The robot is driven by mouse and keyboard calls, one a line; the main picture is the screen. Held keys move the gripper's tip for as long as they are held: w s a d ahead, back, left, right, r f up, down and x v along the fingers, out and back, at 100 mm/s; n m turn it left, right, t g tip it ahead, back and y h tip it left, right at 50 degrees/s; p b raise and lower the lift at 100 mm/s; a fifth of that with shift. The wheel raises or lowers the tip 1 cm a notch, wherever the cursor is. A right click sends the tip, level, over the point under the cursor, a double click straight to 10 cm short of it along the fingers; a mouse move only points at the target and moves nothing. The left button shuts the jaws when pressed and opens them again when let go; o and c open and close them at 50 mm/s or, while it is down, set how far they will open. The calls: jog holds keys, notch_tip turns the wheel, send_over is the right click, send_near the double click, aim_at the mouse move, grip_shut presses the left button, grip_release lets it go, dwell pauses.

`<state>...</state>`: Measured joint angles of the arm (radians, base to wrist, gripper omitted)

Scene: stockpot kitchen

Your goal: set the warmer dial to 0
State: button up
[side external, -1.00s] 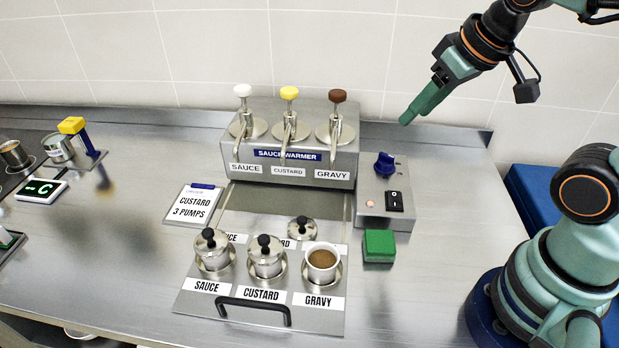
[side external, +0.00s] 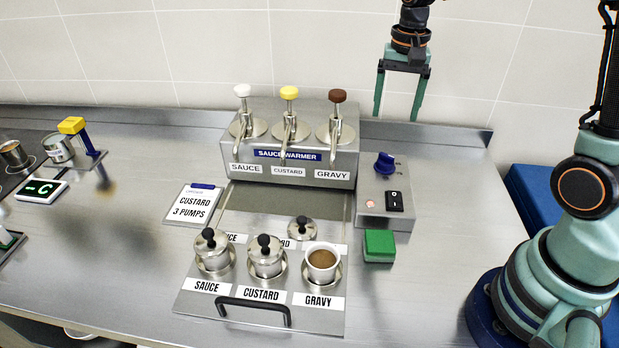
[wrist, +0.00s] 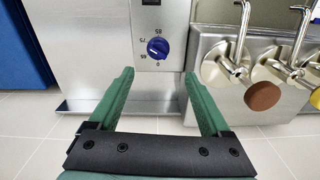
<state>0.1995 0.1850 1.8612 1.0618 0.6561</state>
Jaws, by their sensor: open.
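The warmer dial is a blue knob (side external: 385,163) on top of the grey control box (side external: 399,170), right of the sauce warmer (side external: 240,158). In the wrist view the dial (wrist: 158,48) lies just beyond and between my fingertips, with printed numbers around it, a 0 among them. I cannot tell for certain which number its pointer marks. My gripper (side external: 397,117) is open and empty, fingers pointing down, above and behind the box. Its green fingers (wrist: 159,75) also show in the wrist view, apart from the dial.
The brown-topped gravy pump (side external: 337,97) rises close to the left of my gripper. The counter right of the box is clear.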

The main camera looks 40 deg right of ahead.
aim_at(387, 155)
jog(key=shift+m, duration=0.4)
jog(key=f, duration=1.3)
jog(key=shift+w+d+f, duration=0.15)
jog(key=shift+w+d, duration=0.1)
jog(key=shift+d, duration=0.1)
grip_shut()
